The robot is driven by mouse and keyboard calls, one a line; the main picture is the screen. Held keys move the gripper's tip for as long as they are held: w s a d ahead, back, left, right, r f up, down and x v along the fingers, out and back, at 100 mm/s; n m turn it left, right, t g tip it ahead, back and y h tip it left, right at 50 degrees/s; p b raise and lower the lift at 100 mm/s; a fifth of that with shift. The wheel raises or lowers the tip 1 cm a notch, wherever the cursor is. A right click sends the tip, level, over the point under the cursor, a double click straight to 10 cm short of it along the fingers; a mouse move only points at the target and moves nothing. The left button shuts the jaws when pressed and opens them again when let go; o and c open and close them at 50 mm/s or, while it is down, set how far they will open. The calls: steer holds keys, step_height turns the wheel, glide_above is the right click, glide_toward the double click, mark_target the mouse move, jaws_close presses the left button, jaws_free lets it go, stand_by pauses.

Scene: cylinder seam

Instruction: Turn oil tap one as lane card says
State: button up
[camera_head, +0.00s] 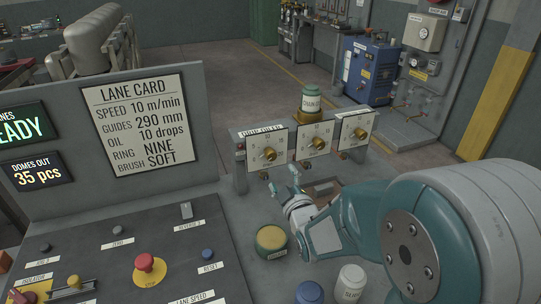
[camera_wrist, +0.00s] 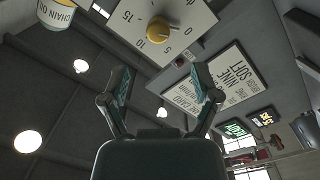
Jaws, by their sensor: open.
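The lane card (camera_head: 146,122) stands at the left in the head view and reads "OIL 10 drops". The drip oiler has a row of white dial plates with brass taps. The leftmost tap (camera_head: 269,154) is the one nearest the card. In the wrist view a brass tap (camera_wrist: 159,31) shows on a dial plate (camera_wrist: 185,14) with 0, 5 and 15 readable; its pointer's setting is unclear. My gripper (camera_head: 282,180) is below and in front of the leftmost dial. In the wrist view its fingers (camera_wrist: 160,82) are spread and empty, apart from the tap.
Two more taps (camera_head: 318,143) (camera_head: 360,133) sit to the right. A chain oil bottle (camera_head: 310,101) stands above the dials. A yellow-topped tin (camera_head: 271,241), a blue-lidded jar (camera_head: 309,293) and a white jar (camera_head: 350,283) stand near my arm. The control desk (camera_head: 110,250) fills the lower left.

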mark_target(272, 158)
steer(key=x, duration=1)
steer(key=shift+w, duration=0.1)
jaws_close()
